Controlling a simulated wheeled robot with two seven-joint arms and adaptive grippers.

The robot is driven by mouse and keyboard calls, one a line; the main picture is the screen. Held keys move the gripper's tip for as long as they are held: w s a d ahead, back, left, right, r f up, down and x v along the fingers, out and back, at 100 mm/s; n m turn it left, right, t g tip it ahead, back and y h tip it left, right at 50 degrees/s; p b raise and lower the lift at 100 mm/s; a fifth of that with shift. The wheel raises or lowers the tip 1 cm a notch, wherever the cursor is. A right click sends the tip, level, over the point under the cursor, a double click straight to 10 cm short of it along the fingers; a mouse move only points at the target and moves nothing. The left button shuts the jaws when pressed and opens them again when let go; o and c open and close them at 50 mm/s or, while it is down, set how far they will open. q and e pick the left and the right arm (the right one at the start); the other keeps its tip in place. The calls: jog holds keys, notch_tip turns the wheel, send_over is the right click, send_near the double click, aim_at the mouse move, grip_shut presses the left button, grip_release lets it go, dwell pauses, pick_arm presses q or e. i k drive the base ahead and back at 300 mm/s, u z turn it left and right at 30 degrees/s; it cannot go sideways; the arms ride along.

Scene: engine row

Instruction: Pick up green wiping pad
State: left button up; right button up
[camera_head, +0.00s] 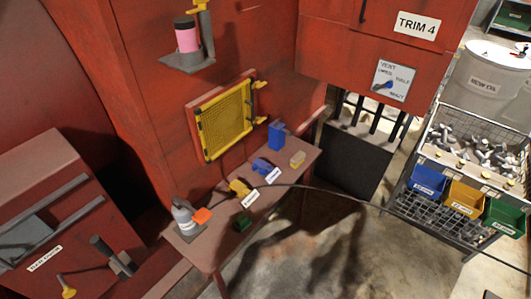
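A small dark green block (241,223), which looks like the green wiping pad, lies on the narrow reddish-brown table (213,255) near its front edge. It sits right of an orange item (202,215) and below a yellow item (239,188). Nothing covers it. Neither of my grippers shows in the head view.
A grey bottle (184,218) stands at the table's near-left end. Blue items (263,166) and a tan block (297,159) lie farther back. A black cable (340,193) crosses the table toward the wire rack (440,232). Open floor (340,255) lies right of the table.

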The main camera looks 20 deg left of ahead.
aim_at(241, 222)
jog(key=z, duration=0.05)
jog(key=k, duration=0.5)
jog(key=z, duration=1.05)
jog(key=i, duration=1.05)
jog(key=u, duration=1.7)
